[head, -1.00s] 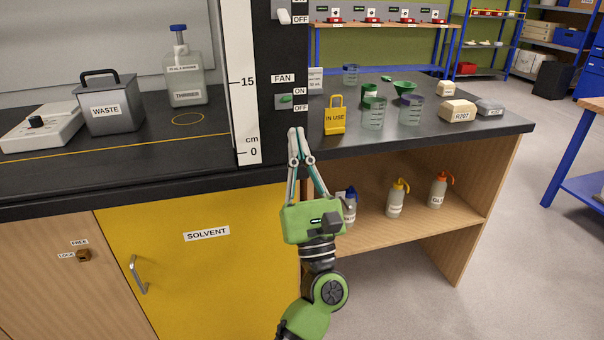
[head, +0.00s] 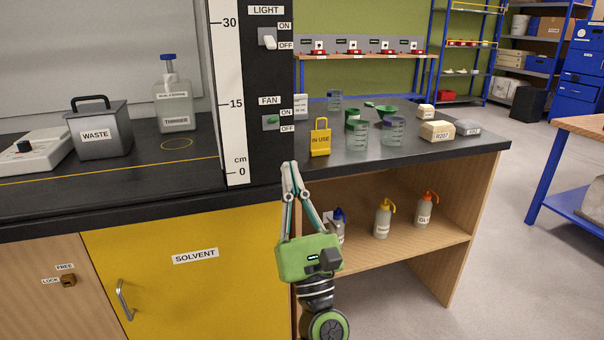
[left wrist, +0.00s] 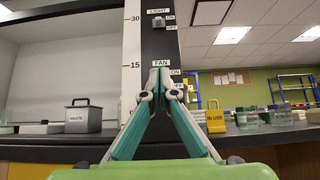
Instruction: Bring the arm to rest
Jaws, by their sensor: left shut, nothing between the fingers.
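My left gripper (head: 289,165) is shut and empty. It points up in front of the bench's front edge, below the fan switch (head: 271,121) on the black panel (head: 265,80). In the left wrist view, its closed fingertips (left wrist: 158,74) appear in front of the panel, near the FAN label. They look apart from the switch, though the exact gap cannot be told. My right gripper is not in view.
The black bench top (head: 190,148) holds a waste bin (head: 100,145), a thinner bottle (head: 173,105), a yellow IN USE tag (head: 320,140) and beakers. Bottles (head: 383,218) stand on the shelf below. Open floor (head: 500,250) lies at right.

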